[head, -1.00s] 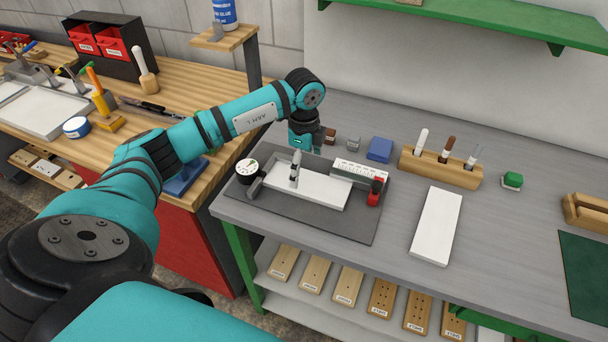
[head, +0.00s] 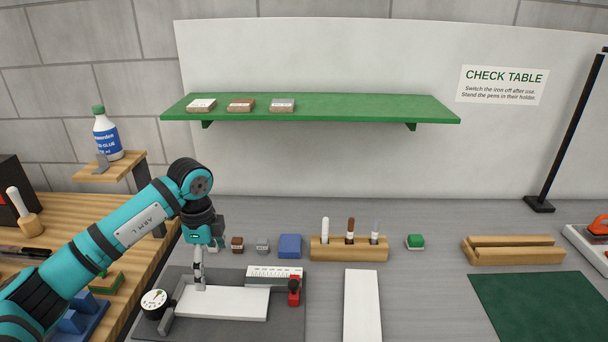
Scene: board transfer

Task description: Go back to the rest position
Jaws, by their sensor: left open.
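My left gripper (head: 207,238) is at the end of the teal left arm, which comes in from the left in the head view. It is over the back left part of the grey check table, near the fixture, and its fingers are partly hidden behind the wrist. It is open and I see nothing held in it. A white board (head: 236,303) lies on the dark grey fixture mat (head: 285,330), below and in front of the gripper. My right gripper is not in view.
A dial gauge (head: 154,303), a ruler block (head: 275,275) and a red clamp (head: 294,291) surround the board. Small stamps, a blue box (head: 290,246) and a pen holder (head: 349,249) stand behind. A white strip (head: 362,305) lies right. A green shelf (head: 340,108) hangs above.

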